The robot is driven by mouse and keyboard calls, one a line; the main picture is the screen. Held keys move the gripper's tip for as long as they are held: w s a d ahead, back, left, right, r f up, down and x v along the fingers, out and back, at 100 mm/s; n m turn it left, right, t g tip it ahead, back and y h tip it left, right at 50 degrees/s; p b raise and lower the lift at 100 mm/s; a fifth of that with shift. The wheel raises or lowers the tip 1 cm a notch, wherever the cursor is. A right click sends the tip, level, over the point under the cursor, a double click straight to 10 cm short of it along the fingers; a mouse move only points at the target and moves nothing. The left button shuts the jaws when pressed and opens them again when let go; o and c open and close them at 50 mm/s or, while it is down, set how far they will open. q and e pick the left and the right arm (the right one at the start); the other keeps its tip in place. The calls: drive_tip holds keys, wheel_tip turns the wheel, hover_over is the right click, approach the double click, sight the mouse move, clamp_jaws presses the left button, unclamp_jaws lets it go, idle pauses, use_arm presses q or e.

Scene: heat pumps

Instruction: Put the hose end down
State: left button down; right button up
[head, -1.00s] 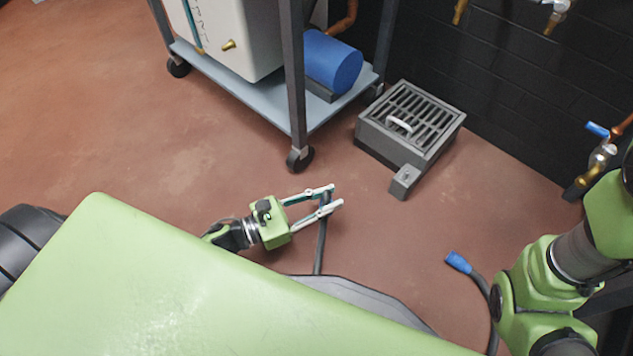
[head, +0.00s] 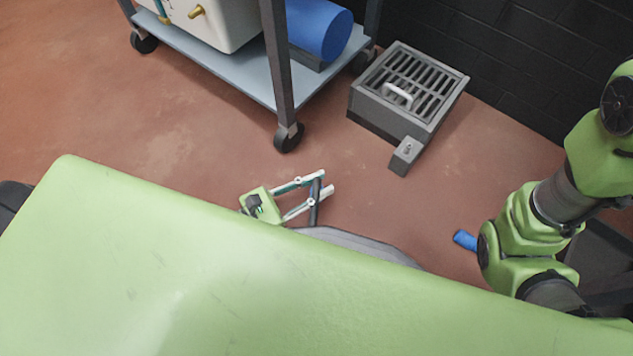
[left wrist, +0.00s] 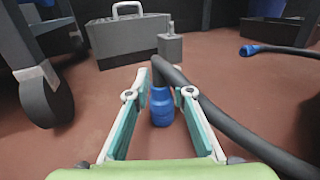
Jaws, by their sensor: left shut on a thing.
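The held hose is dark grey with a blue end (left wrist: 161,107). In the left wrist view the blue end points down between my fingers, and the grey hose (left wrist: 215,112) bends over above it and runs off to the lower right. My left gripper (head: 327,181) is shut on this hose close to its end; its fingertips also show in the left wrist view (left wrist: 160,93). In the head view the dark hose (head: 315,205) passes down from the fingertips behind my green body. Its gap to the floor is hard to tell. My right gripper is out of view.
A grey grated box (head: 395,105) with a handle and small block stands beyond the gripper. A wheeled cart (head: 205,68) carrying a blue cylinder (head: 318,30) is at upper left. Another blue hose end (head: 465,240) lies right. Red-brown floor (head: 365,200) between is clear.

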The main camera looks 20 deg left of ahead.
use_arm(q)
drive_tip(key=shift+f, duration=0.2)
drive_tip(key=c, duration=1.8)
unclamp_jaws()
drive_tip(key=shift+r, duration=0.2)
drive_tip(key=shift+s+a+p, duration=0.25)
drive_tip(key=shift+p, duration=0.1)
drive_tip(key=p+v, duration=0.5)
drive_tip(key=v, duration=0.5)
drive_tip(key=shift+s+a+r, duration=0.1)
drive_tip(key=shift+s+a, duration=0.35)
drive_tip(key=shift+s, duration=0.05)
